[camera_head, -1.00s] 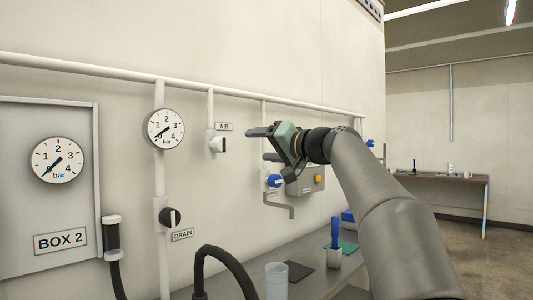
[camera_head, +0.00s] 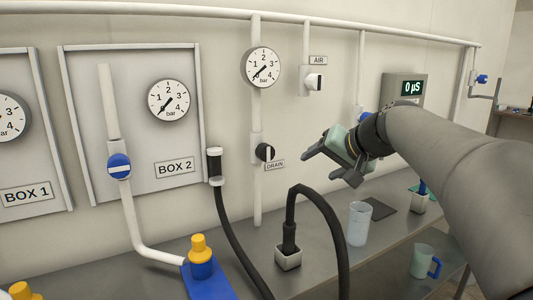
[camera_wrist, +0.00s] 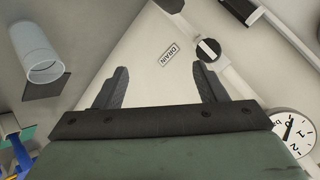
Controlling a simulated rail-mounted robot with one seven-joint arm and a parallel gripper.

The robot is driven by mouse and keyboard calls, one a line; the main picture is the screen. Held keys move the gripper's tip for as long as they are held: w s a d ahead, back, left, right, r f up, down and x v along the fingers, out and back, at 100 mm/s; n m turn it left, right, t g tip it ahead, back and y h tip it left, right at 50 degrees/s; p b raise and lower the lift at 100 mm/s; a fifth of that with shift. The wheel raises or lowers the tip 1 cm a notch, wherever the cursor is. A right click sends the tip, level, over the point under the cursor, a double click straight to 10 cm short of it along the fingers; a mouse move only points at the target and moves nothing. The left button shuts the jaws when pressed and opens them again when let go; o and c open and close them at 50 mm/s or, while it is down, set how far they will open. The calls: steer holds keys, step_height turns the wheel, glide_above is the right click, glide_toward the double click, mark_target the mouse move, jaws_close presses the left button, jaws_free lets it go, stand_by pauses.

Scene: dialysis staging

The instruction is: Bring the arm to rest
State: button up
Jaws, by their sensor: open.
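My gripper (camera_head: 312,168) is open and empty in the head view. It hangs in the air before the wall, just right of the DRAIN label (camera_head: 275,164) and above the bench. In the wrist view my gripper (camera_wrist: 160,88) shows two spread dark fingers with only wall between them. The black-and-white drain knob (camera_head: 264,152) is on the vertical pipe, left of the fingertips. The wrist view also shows the drain knob (camera_wrist: 208,50) beyond the right finger, apart from it.
A blue-handled valve (camera_head: 119,167) and gauges are on the wall. A grey meter (camera_head: 403,93) hangs behind my arm.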

steer(key=s+f+n+g+h+p, duration=0.1)
steer(key=s+f+g+p, duration=0.2)
steer(key=s, duration=0.7)
steer(key=s+f+n+g+h+p, duration=0.1)
steer(key=s+f+p, duration=0.3)
steer(key=s+f, duration=0.4)
steer(key=s+f+n+g+h+p, duration=0.1)
steer(key=s+f+g+h+p, duration=0.2)
steer(key=s, duration=0.9)
step_height(320, 180, down, 4)
steer(key=shift+s+r+g, duration=0.15)
steer(key=shift+r+g, duration=0.1)
steer(key=shift+g, duration=0.55)
